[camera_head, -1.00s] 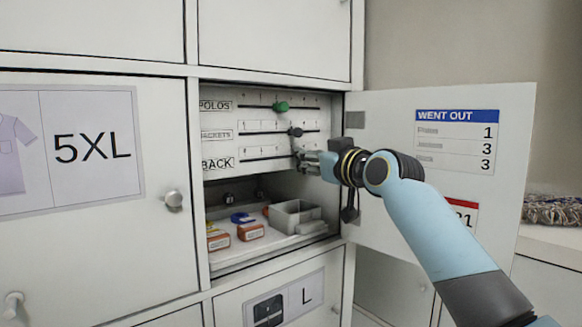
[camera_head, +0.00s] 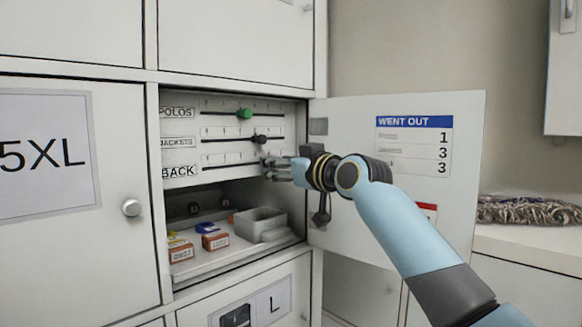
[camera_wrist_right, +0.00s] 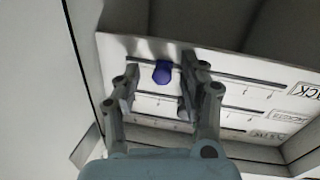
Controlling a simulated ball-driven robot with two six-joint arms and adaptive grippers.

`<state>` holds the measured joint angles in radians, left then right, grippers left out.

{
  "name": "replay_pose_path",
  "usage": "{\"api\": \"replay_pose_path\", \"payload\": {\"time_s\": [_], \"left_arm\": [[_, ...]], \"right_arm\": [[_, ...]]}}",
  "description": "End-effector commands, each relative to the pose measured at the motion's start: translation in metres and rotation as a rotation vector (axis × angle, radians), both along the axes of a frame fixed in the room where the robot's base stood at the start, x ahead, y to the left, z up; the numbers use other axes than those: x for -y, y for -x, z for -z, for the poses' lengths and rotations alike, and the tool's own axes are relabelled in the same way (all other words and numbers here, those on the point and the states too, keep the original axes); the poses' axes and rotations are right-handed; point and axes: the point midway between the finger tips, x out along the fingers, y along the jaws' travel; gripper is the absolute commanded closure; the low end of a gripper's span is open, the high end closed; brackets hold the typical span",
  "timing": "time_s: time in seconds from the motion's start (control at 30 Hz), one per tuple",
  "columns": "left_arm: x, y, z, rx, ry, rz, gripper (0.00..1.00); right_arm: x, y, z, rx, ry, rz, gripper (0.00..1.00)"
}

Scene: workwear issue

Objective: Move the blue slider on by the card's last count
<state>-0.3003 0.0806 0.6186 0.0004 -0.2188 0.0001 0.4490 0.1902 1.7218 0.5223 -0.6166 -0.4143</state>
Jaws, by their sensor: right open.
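My right gripper (camera_head: 268,169) is open at the right part of the lowest rail (camera_head: 222,164), marked BACK (camera_head: 178,171), inside the open locker. In the right wrist view, which is upside down, the blue slider (camera_wrist_right: 163,72) sits between the two spread fingers (camera_wrist_right: 160,90); whether they touch it I cannot tell. In the head view the gripper hides the blue slider. The card (camera_head: 414,145), headed WENT OUT, is on the open door and reads 1, 3, 3 from top to bottom. My left gripper is out of view.
A green slider (camera_head: 244,113) is on the POLOS rail above, a dark slider (camera_head: 260,139) on the JACKETS rail. Below are a grey bin (camera_head: 258,224) and small boxes (camera_head: 215,240) on a shelf. The open door (camera_head: 330,222) stands close to my right wrist.

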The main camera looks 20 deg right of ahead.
Motion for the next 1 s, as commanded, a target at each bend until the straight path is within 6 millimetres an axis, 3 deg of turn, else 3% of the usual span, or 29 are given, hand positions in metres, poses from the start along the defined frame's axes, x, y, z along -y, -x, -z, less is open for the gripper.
{"api": "replay_pose_path", "payload": {"time_s": [0.5, 0.7, 0.93, 1.0], "left_arm": [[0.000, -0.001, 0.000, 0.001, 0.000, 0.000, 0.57], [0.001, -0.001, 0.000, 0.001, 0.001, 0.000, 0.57], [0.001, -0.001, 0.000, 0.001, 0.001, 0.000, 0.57], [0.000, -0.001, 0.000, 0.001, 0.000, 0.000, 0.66]], "right_arm": [[0.022, 0.098, 0.001, -0.003, 0.006, 0.001, 0.57], [0.024, 0.112, 0.001, -0.002, 0.003, 0.000, 0.57], [0.024, 0.112, 0.001, -0.002, 0.000, 0.000, 0.57], [0.024, 0.113, 0.004, -0.009, 0.001, 0.000, 0.57]]}}
